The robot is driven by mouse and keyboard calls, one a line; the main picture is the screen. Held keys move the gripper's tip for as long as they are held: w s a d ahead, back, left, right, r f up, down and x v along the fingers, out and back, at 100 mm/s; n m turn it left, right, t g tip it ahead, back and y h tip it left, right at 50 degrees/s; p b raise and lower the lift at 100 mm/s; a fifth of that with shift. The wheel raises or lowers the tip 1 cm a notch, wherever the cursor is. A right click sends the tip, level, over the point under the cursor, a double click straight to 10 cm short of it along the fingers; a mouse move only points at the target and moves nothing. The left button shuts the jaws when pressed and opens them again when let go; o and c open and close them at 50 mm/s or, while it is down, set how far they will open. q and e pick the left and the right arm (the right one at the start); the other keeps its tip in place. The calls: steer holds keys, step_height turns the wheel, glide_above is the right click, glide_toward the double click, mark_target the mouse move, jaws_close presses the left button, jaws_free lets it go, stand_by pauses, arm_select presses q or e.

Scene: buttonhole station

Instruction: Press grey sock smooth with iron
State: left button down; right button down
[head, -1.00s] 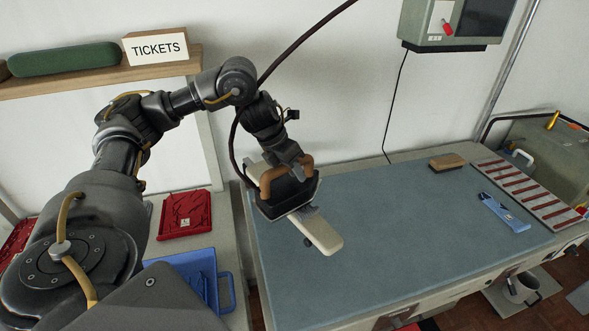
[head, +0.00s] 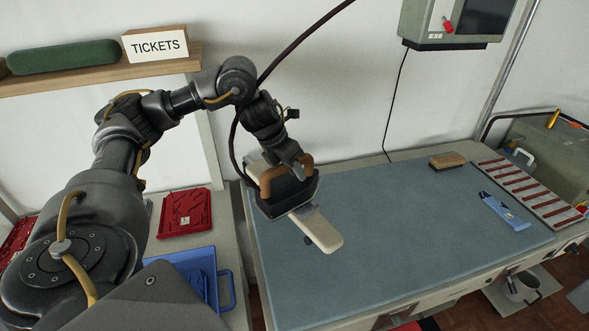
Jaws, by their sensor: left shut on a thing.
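My left gripper (head: 293,164) is shut on the brown handle of the iron (head: 287,193). The iron has a dark body and a cord rising from it. It is over a narrow cream pressing board (head: 322,232) at the left end of the blue-grey table, and looks to be on or just above it; I cannot tell whether it touches. A small grey patch (head: 308,211) shows on the board by the iron's edge. It may be part of the grey sock; the rest is hidden under the iron. My right gripper is not in view.
The blue-grey table top (head: 400,230) is mostly clear. A brush (head: 447,161), a blue tube-like packet (head: 506,211) and a red-striped rack (head: 528,193) are at the right. A red tray (head: 185,212) and a blue tray (head: 226,291) are at the left.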

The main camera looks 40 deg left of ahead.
mark_target(287, 175)
arm_select(q)
steer(key=shift+w+f+b, duration=0.1)
steer(key=shift+f+b, duration=0.25)
stand_by(0.6)
steer(key=shift+a, duration=0.15)
steer(key=shift+a, duration=0.6)
steer(key=shift+w+a, duration=0.1)
steer(key=shift+a, duration=0.15)
steer(key=shift+a, duration=0.15)
steer(key=shift+w+a, duration=0.15)
steer(key=shift+a, duration=0.35)
steer(key=shift+w+a, duration=0.15)
steer(key=shift+a, duration=0.3)
steer(key=shift+w+a, duration=0.1)
steer(key=shift+a, duration=0.4)
